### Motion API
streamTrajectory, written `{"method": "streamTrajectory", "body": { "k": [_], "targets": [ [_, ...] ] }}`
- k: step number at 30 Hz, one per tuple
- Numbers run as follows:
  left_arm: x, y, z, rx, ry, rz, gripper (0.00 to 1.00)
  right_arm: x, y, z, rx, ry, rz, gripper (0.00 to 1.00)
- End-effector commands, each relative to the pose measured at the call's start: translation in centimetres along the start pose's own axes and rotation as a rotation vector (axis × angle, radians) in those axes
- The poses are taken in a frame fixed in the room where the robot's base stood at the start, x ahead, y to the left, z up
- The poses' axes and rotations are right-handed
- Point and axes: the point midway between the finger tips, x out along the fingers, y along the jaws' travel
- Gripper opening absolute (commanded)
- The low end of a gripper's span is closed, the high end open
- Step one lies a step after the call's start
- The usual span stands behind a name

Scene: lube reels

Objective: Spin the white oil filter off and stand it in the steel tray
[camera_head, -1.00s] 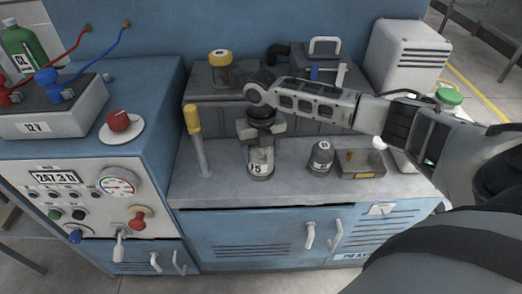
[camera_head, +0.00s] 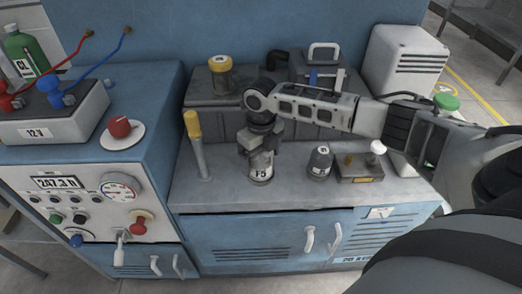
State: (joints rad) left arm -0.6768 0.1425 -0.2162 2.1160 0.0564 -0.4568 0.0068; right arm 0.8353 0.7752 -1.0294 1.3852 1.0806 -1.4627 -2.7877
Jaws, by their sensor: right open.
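The pale, whitish canister marked F5 (camera_head: 261,172), which looks like the white oil filter, stands upright on the grey bench top. My right gripper (camera_head: 261,148) points down right over it, jaws open around or just above its top; the overlap hides the exact contact. The gripper hides the top of the canister, so I cannot tell what it is fixed to. My left gripper is not in view.
A yellow-topped rod (camera_head: 197,145) stands to the left. A yellow-capped pot (camera_head: 221,75) sits on the raised shelf behind. The bench front strip is clear.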

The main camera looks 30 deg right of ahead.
Motion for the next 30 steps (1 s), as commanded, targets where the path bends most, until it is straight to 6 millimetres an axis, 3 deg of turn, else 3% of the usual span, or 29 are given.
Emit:
{"method": "streamTrajectory", "body": {
  "k": [5, 21, 30],
  "targets": [
    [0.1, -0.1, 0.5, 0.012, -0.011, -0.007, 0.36, -1.1, 0.0, 0.1, 0.000, -0.003, 0.000, 0.87],
    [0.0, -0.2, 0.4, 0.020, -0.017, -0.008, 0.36, -13.3, 0.0, 0.1, 0.000, -0.004, -0.001, 0.87],
    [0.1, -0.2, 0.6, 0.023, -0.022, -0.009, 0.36, -15.9, 0.0, 0.0, 0.000, -0.001, -0.001, 0.87]
  ]
}}
